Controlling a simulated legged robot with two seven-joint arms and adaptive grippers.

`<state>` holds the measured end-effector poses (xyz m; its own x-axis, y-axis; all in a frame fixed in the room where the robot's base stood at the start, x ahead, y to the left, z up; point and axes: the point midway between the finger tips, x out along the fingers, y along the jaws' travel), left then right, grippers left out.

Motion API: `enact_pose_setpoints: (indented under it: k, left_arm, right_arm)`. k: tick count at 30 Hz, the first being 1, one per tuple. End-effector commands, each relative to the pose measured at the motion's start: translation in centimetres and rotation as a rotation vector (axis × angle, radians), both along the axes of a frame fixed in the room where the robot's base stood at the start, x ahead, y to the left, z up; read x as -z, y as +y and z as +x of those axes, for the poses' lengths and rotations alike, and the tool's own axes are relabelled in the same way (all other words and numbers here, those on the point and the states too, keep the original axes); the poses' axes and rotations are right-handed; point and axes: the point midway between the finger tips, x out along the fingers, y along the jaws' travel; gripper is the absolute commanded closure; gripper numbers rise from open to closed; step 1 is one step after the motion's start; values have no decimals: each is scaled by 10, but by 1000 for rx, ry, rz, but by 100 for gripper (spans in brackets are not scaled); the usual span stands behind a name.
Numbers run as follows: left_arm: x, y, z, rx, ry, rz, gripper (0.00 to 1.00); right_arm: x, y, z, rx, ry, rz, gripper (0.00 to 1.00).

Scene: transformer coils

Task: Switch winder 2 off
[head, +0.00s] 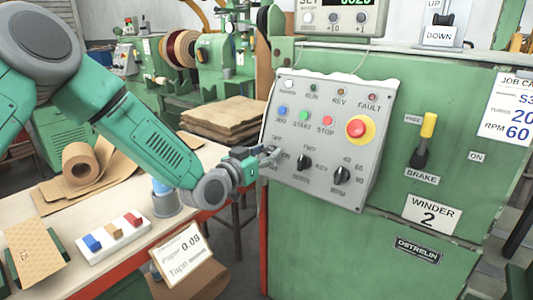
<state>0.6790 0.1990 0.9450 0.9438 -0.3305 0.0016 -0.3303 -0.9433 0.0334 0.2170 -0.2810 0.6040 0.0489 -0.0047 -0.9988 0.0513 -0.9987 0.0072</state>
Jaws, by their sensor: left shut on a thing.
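Winder 2 is the green cabinet (320,245) on the right, with a "WINDER 2" plate (432,213). Its grey control panel (285,190) carries lamps, coloured buttons and a red mushroom button (356,128) on a yellow ring. Two black knobs (304,162) (342,174) show in the lower row. My left gripper (270,157) is at the panel's left edge, below a small label that seems to read "OFF". It is shut on a rotary switch there, mostly hidden by the fingers, so its setting cannot be read. My right gripper is not in view.
A yellow-handled brake lever (427,128) stands right of the panel. A counter box (345,18) sits on top. The bench (110,250) at left holds a paper roll (88,165), a tray of coloured blocks (112,237) and a stack of brown sheets (222,120).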

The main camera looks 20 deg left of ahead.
Motion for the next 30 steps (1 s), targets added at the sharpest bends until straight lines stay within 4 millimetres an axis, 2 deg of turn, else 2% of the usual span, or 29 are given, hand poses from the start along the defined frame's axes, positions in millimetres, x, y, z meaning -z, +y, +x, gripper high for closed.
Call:
enact_pose_setpoints:
  k: [8, 30]
  left_arm:
    - [5, 1, -2, -65, 65, -142, 92]
    - [4, -1, -2, -328, 290, -749, 92]
  right_arm:
    - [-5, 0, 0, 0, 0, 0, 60]
    - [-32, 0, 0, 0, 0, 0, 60]
